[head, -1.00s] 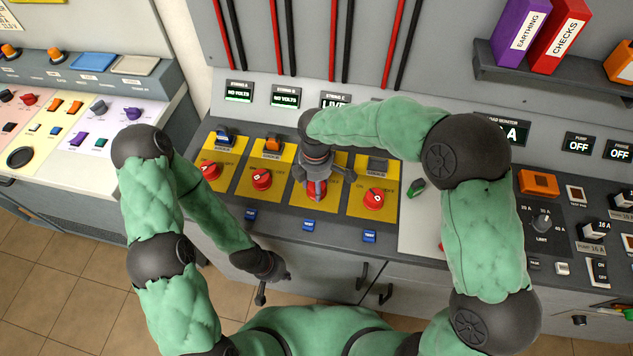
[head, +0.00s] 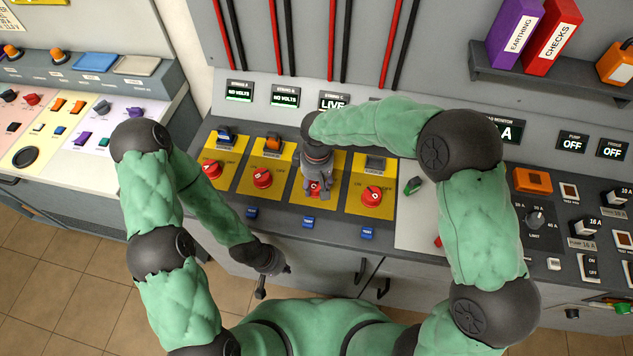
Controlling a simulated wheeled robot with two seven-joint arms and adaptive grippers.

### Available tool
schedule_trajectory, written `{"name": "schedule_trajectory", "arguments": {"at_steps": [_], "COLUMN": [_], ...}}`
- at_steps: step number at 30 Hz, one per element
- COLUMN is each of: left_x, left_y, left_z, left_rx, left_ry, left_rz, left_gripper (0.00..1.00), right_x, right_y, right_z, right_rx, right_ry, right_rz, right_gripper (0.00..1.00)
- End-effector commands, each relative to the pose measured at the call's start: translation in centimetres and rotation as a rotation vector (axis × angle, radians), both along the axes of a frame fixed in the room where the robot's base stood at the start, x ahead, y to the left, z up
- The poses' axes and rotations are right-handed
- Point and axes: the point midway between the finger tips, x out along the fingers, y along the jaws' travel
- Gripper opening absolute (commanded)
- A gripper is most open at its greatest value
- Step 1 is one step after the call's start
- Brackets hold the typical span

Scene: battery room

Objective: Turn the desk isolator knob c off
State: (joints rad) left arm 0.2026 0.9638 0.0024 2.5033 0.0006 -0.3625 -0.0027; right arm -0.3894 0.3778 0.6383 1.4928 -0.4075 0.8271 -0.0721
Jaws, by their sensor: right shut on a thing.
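Several red rotary knobs sit on yellow plates along the desk. Knob c (head: 315,187) is the third from the left, below the display reading LIVE (head: 334,103). My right gripper (head: 317,192) comes down over knob c from above and is shut on it. The gripper covers most of the knob, so its pointer cannot be read. My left gripper (head: 275,284) hangs empty in front of the desk's front edge, with its fingers apart.
Neighbouring red knobs (head: 262,178) and (head: 371,197) stand close on both sides of knob c. Blue test buttons (head: 308,222) line the front strip. A green switch (head: 413,185) is to the right. Displays for strings A (head: 239,91) and B (head: 286,96) read NO VOLTS.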

Motion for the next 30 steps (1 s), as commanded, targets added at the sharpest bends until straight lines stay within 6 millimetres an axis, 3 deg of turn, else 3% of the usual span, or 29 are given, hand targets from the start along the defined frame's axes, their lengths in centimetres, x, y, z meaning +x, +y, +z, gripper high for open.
{"name": "schedule_trajectory", "arguments": {"at_steps": [15, 30], "left_x": [0.00, 0.01], "left_y": [0.00, 0.00], "left_z": [-0.12, -0.13], "left_rx": [0.000, 0.000], "left_ry": [0.000, 0.000], "left_rz": [0.000, 0.000], "left_gripper": [0.00, 0.00], "right_x": [0.05, 0.21], "right_y": [0.16, 0.14], "right_z": [-0.20, -0.05], "right_rx": [0.005, 0.007], "right_ry": [-0.002, -0.005], "right_rz": [-0.334, -0.397], "right_gripper": [0.17, 0.17]}}
